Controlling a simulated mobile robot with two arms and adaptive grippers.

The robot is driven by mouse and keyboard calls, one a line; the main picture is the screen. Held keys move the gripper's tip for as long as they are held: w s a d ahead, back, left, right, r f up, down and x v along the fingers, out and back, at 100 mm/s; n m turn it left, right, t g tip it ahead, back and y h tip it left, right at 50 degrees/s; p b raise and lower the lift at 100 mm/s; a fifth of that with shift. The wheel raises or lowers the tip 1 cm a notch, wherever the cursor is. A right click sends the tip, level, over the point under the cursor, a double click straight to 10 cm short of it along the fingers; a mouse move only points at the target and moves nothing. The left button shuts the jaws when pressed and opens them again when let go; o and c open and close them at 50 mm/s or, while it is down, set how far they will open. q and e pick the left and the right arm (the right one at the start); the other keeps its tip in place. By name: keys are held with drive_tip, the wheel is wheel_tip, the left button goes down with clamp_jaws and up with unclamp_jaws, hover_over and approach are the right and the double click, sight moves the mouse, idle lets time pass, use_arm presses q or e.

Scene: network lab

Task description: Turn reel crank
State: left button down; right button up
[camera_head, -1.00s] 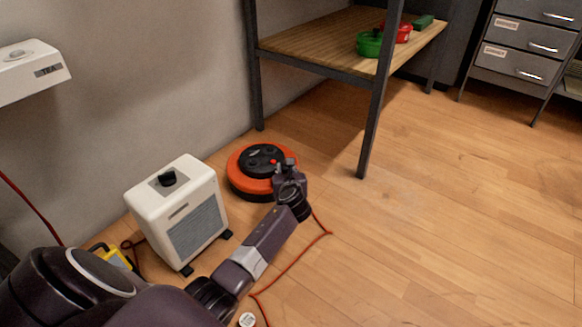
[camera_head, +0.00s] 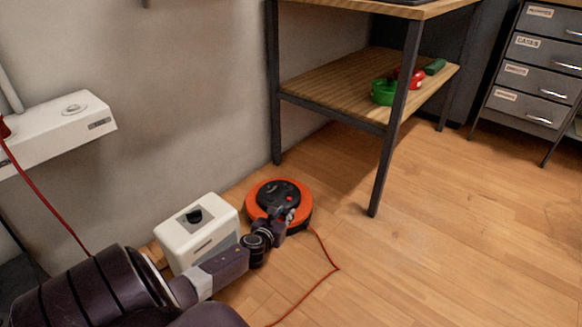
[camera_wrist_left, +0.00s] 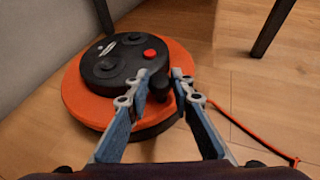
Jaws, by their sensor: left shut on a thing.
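The cable reel (camera_head: 256,197) lies flat on the wooden floor by the wall, an orange disc with a black hub and a red button. It also shows in the left wrist view (camera_wrist_left: 84,98). My left gripper (camera_head: 291,213) is over the reel's right front side. In the left wrist view my left gripper (camera_wrist_left: 160,80) has its two fingers on either side of the black crank knob (camera_wrist_left: 157,86), shut on it. The knob stands near the hub's edge, and its lower part is partly hidden. My right gripper is not in view.
An orange cable (camera_head: 325,255) runs from the reel across the floor. A white heater (camera_head: 196,226) stands left of the reel, close to my arm. A shelf table's metal leg (camera_head: 393,135) stands right of the reel. Open floor lies to the right.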

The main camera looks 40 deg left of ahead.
use_arm(q)
drive_tip(key=shift+s+a, duration=0.65)
drive_tip(key=shift+a, duration=0.1)
drive_tip(key=shift+a, duration=0.1)
drive_tip(key=c, duration=2)
unclamp_jaws()
drive_tip(key=shift+d, duration=0.2)
drive_tip(key=v, duration=1.2)
drive_tip(key=shift+a, duration=0.1)
